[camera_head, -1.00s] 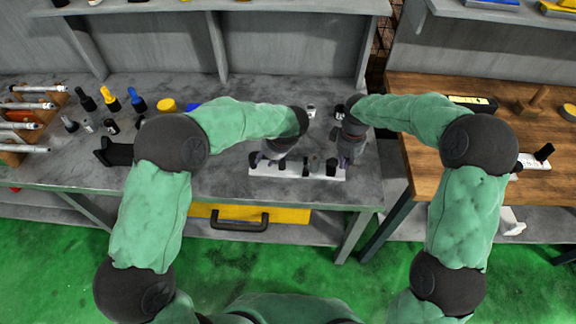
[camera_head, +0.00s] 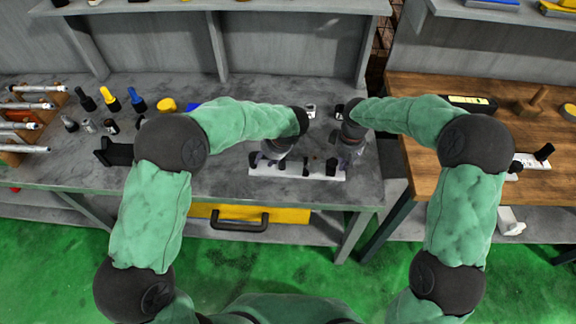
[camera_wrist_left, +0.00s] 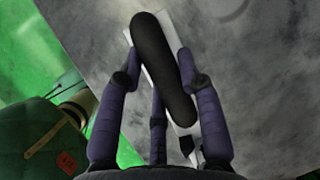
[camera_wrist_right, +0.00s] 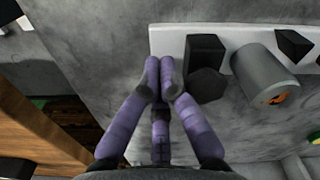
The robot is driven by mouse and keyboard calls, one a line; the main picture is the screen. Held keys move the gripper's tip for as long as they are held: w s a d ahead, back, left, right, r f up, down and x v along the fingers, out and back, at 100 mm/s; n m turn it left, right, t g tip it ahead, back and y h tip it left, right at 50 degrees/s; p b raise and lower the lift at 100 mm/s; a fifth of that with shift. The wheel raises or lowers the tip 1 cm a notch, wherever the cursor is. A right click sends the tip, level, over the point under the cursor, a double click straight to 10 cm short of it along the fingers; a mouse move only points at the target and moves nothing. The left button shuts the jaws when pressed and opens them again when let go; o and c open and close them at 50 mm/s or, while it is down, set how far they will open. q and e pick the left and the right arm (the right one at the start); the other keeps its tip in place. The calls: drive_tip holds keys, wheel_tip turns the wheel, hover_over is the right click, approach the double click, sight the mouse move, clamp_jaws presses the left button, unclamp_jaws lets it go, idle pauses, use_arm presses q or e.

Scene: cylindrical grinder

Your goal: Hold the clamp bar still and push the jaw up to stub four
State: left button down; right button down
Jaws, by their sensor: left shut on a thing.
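The clamp bar (camera_head: 287,175) is a long white strip on the grey bench, with dark pieces standing on it. My left gripper (camera_head: 268,161) is shut around a long black rounded grip (camera_wrist_left: 163,68) above the bar's left part; the white strip (camera_wrist_left: 131,38) shows beneath. My right gripper (camera_head: 345,162) has its fingers together, empty, beside the bar's right end. In the right wrist view its fingertips (camera_wrist_right: 159,78) are close beside a black block (camera_wrist_right: 206,48) and a dark faceted knob (camera_wrist_right: 205,86); contact is unclear. A grey cylinder (camera_wrist_right: 265,75) and a black stub (camera_wrist_right: 293,45) stand further along. I cannot tell which piece is the jaw.
Bottles with black, yellow and blue tops (camera_head: 112,100) stand at the bench's back left, near a rack of silver tools (camera_head: 30,106). A wooden table (camera_head: 425,150) stands to the right across a gap. Bare bench lies in front of the bar.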

sight(330, 161)
drive_tip(key=shift+f, duration=0.65)
idle(0.3)
drive_tip(key=shift+r, duration=0.1)
drive_tip(key=shift+r, duration=1.65)
use_arm(q)
drive_tip(key=shift+d, duration=0.1)
use_arm(e)
drive_tip(key=shift+a, duration=2.3)
use_arm(q)
drive_tip(key=shift+f, duration=0.1)
use_arm(e)
drive_tip(key=shift+w+d+r, duration=0.1)
drive_tip(key=shift+r, duration=1)
drive_tip(key=shift+d+r, duration=0.25)
drive_tip(key=shift+r, duration=0.95)
drive_tip(key=shift+d+r, duration=0.25)
drive_tip(key=shift+r, duration=0.95)
